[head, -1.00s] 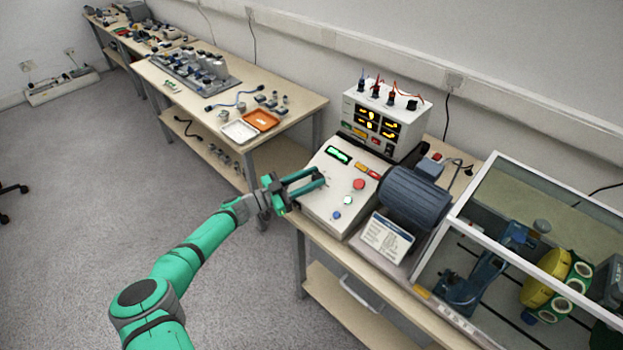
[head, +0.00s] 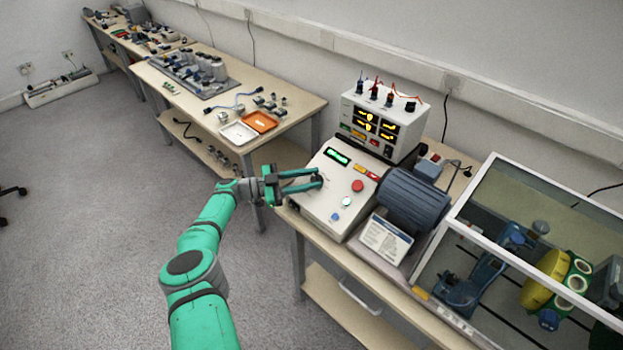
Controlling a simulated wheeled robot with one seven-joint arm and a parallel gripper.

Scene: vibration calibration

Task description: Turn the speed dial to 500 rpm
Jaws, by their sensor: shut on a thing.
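The control box (head: 328,207) is a pale unit with a sloped panel on the right-hand bench. It carries a small green-lit display (head: 337,156), too small to read, a red button (head: 357,186), a green-white lit button (head: 347,202) and a blue button (head: 335,217). My gripper (head: 318,181) reaches in from the left, its green fingers over the panel's left part, below the display. The fingers are shut on the speed dial, which is mostly hidden between the fingertips. The dial's setting cannot be made out.
A meter unit (head: 383,122) with lit yellow readouts and plugged leads stands behind the box. A dark blue motor (head: 413,199) and a printed card (head: 386,239) are to its right. A clear-walled guard (head: 478,208) encloses machinery farther right. Open floor lies left.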

